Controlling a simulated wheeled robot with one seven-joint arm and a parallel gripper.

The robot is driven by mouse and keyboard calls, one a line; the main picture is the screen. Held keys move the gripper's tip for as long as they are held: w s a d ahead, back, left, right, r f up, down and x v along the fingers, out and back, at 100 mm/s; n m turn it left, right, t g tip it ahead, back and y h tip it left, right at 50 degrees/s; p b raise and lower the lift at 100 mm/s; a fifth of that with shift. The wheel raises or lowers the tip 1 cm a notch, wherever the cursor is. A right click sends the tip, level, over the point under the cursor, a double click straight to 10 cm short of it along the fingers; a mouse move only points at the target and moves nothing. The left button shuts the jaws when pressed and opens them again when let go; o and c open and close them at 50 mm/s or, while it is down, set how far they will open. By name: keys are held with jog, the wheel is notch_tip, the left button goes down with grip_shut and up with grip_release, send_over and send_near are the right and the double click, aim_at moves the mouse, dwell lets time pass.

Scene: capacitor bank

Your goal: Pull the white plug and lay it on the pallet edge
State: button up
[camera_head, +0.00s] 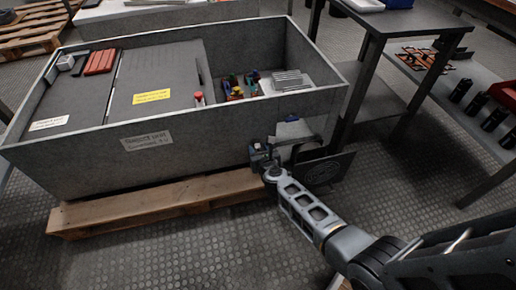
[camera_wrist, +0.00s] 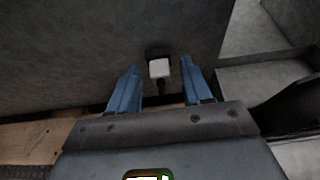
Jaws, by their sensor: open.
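The white plug (camera_wrist: 159,68) sits in a dark recess low on the grey wall of the large box in the wrist view. My gripper (camera_wrist: 159,66) is open, with one blue finger on each side of the plug. A visible gap separates each finger from the plug. In the head view my gripper (camera_head: 262,152) is at the front right of the box and the plug is hidden. The wooden pallet (camera_head: 150,207) lies under the box, its front edge sticking out. It also shows at the lower left of the wrist view (camera_wrist: 38,136).
The grey box (camera_head: 90,168) holds panels, a red-topped part and small coloured parts. A dark flap or plate (camera_head: 322,171) stands right of my gripper. A dark metal table (camera_head: 405,22) is at the right. The pallet's front edge left of my gripper is clear.

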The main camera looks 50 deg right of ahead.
dwell(0.8)
grip_shut()
jog(key=o, duration=0.7)
grip_release()
jog(key=p+v, duration=0.3)
jog(key=v, duration=0.4)
jog(key=shift+s+a+r, duration=0.15)
jog(key=shift+s+a, duration=0.05)
jog(key=shift+s, duration=0.1)
jog(key=shift+c, duration=0.5)
